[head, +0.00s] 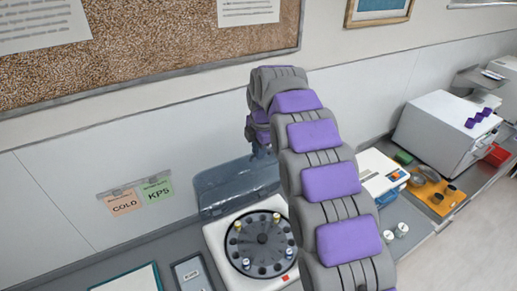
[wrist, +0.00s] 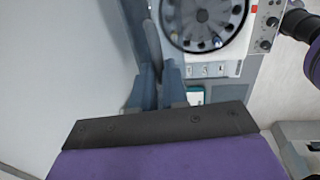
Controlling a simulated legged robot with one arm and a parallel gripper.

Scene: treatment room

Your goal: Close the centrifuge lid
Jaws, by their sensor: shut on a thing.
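The centrifuge (head: 217,238) is a white box on the counter with a round dark rotor holding several tubes. Its smoky blue see-through lid (head: 235,186) stands raised at the back, by the wall. In the wrist view the centrifuge (wrist: 238,52) is at the top, and the lid (wrist: 152,42) shows nearly edge-on beside the rotor. My gripper (wrist: 160,74) has its blue-grey fingers at the lid's edge and is shut on it; the exact contact is hard to see.
A white box-shaped device (head: 440,130) stands at the right, with an orange tray (head: 437,190) nearby. Small white-capped jars (head: 397,231) sit right of my arm. A grey tray (head: 190,273) lies left of the centrifuge. The wall with two notes is close behind the lid.

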